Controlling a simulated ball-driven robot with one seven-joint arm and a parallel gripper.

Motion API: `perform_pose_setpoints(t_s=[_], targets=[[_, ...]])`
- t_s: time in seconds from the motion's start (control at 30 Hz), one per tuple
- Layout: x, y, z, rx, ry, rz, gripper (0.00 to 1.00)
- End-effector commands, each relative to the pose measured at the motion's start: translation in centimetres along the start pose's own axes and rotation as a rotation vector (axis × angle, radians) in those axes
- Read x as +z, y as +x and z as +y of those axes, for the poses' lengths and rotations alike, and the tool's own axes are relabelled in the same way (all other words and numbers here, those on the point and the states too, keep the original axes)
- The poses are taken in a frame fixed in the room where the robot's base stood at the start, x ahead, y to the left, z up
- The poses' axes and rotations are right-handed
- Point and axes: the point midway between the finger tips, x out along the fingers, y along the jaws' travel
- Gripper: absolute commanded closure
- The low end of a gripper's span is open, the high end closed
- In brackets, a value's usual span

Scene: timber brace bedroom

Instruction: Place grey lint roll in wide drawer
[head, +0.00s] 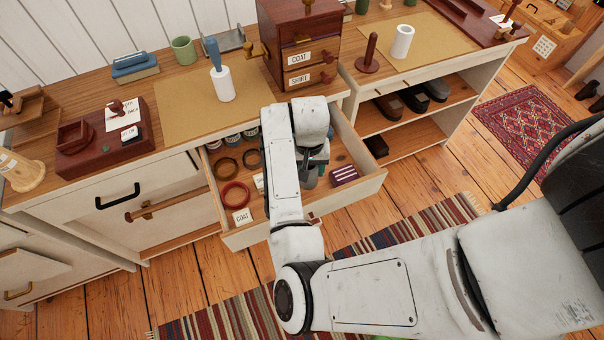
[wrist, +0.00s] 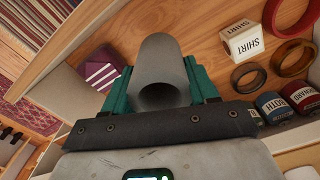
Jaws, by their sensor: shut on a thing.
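The grey lint roll (wrist: 163,62) is a plain grey hollow cylinder. In the wrist view it stands between the two teal fingers of my gripper (wrist: 163,82), which is shut on it. In the head view my arm hides most of the gripper, and a small grey part of the roll (head: 311,178) shows just right of the arm. The wide drawer (head: 300,213) is pulled out below the counter. The roll is over the drawer's right half; I cannot tell whether it touches the wooden floor.
In the drawer are a maroon striped box (head: 344,175), a red ring (head: 235,194), brown and dark rings, several jars (wrist: 272,106) and a white SHIRT block (wrist: 242,40). Bare drawer floor (wrist: 200,22) shows beyond the roll. A dark wooden cabinet (head: 298,40) stands above.

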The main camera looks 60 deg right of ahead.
Motion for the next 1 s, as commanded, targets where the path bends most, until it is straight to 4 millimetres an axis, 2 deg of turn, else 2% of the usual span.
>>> perform_pose_setpoints(t_s=[0.43, 0.87, 0.9, 1.0], targets=[[0.0, 5.1, 0.0, 0.000, 0.002, -0.001, 0.73], [0.0, 5.8, 0.0, 0.000, 0.002, 0.000, 0.73], [0.0, 5.7, 0.0, 0.000, 0.002, 0.000, 0.39], [0.0, 5.7, 0.0, 0.000, 0.003, 0.000, 0.29]])
